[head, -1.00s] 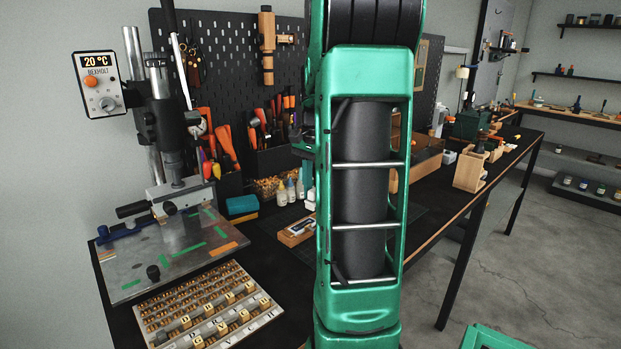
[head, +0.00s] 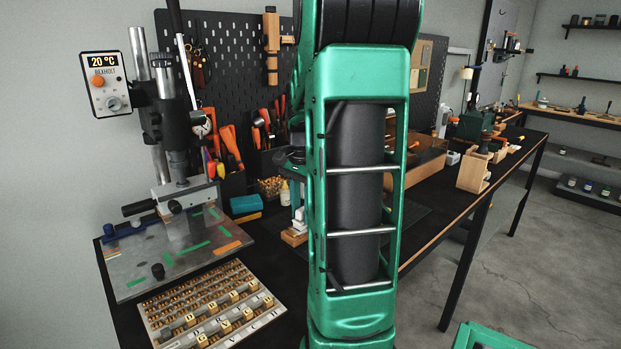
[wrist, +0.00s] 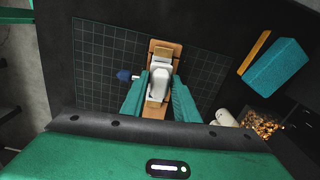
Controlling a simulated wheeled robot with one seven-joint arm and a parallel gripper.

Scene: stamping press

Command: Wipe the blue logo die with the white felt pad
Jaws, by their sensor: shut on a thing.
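The white felt pad (wrist: 159,84) is a pale block between my gripper's two green fingers (wrist: 160,92) in the wrist view. The fingers are shut on it. It is over a small wooden holder (wrist: 155,112); I cannot tell whether it still touches the holder. In the head view the white pad (head: 300,223) shows just above the holder (head: 292,238), partly hidden by my arm. A small dark blue piece with a pale stem (wrist: 124,75), which looks like the blue logo die, lies on the cutting mat left of the holder in the wrist view.
A gridded mat (wrist: 98,50) lies under the holder.

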